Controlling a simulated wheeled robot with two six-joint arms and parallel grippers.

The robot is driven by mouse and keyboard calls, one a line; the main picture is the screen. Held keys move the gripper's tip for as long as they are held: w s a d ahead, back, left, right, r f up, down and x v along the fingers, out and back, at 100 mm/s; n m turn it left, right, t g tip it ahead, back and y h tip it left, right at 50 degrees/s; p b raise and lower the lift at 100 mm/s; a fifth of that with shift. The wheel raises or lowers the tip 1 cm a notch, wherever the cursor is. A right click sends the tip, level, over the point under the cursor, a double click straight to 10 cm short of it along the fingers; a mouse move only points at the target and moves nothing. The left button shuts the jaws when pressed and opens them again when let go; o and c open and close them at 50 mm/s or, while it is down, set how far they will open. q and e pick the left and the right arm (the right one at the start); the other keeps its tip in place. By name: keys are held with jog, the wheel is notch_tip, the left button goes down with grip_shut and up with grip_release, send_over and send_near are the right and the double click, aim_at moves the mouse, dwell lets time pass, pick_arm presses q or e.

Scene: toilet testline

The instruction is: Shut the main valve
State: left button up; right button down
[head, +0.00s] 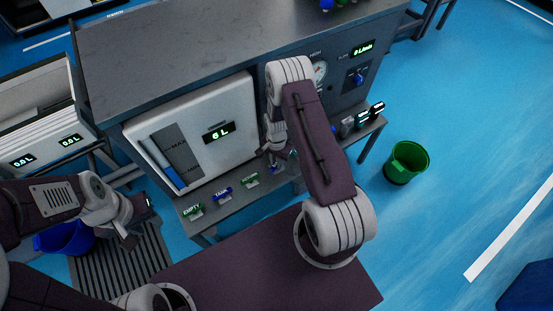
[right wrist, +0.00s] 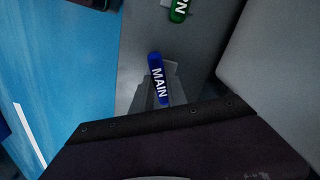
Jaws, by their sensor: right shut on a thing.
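The main valve's blue handle, lettered MAIN (right wrist: 158,82), shows in the right wrist view, standing out over a grey shelf. My right gripper (right wrist: 166,92) has its grey fingers at this handle and is shut on it; its lower end is partly hidden by the gripper. In the head view my right gripper (head: 277,155) reaches down at the shelf's front, right of the white tank, and the arm hides part of the valve area. My left gripper (head: 143,218) is at the lower left, open and empty, away from the valves.
Other labelled handles stand along the shelf: green EMPTY (head: 193,211), blue TANK (head: 222,194) and another green one (head: 250,181). The white tank display (head: 219,133) reads 6 L. A green bucket (head: 407,162) stands on open blue floor at right; a blue bucket (head: 66,239) is near my left arm.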

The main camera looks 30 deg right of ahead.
jog(key=m+p, duration=0.1)
jog(key=m, duration=0.4)
jog(key=shift+m, duration=0.4)
dwell(0.4)
jog(key=c, duration=1.3)
grip_release()
notch_tip(320, 180, up, 9)
jog(key=p, duration=0.3)
